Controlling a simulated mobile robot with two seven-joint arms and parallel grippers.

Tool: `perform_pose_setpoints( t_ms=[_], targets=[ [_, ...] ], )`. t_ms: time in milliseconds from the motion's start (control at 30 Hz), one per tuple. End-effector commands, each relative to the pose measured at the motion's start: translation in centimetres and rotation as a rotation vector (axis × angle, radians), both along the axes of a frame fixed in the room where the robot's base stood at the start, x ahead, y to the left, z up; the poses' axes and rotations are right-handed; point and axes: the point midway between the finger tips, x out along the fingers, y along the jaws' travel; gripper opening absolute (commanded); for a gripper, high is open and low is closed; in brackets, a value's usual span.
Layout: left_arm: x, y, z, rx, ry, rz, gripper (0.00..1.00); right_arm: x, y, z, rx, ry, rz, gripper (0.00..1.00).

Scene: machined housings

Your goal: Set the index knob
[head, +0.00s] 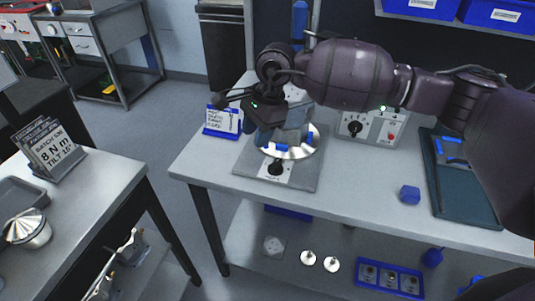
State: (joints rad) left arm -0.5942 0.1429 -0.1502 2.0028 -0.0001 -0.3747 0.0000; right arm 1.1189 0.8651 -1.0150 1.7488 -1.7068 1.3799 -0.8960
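A grey fixture plate (310,178) lies on the workbench. It carries a shiny round metal disc (304,151) with blue pieces at it. In front of the disc, a black knob (276,168) sits on a pale labelled panel. A second black knob (354,128) is on a grey control box (378,128) with a red button; I cannot read which is the index knob. My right gripper (281,138) is over the disc, behind the front knob. Its fingers overlap the disc and blue pieces, so their opening and any contact are unclear. My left gripper is not in view.
A blue-framed card (223,121) stands left of the fixture. The bench's front strip is mostly clear.

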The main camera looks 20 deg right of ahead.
Motion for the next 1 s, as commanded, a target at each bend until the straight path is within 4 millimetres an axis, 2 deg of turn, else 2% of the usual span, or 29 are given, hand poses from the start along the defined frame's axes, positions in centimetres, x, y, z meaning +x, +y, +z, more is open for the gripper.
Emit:
perform_pose_setpoints(
  t_ms=[100,233,467,1000],
  targets=[
    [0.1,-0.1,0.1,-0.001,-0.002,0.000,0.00,0.2,-2.7,-0.5,-0.168,-0.022,0.096,0.39],
    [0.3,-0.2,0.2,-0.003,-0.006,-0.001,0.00,-0.2,-4.2,-0.6,-0.261,-0.006,0.180,0.39],
    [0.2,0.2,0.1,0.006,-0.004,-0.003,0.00,-0.3,-4.3,-1.6,-0.268,0.001,0.222,0.39],
    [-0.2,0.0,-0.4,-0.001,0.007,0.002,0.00,-0.4,-4.3,-9.9,-0.265,0.000,0.220,0.39]
  ],
)
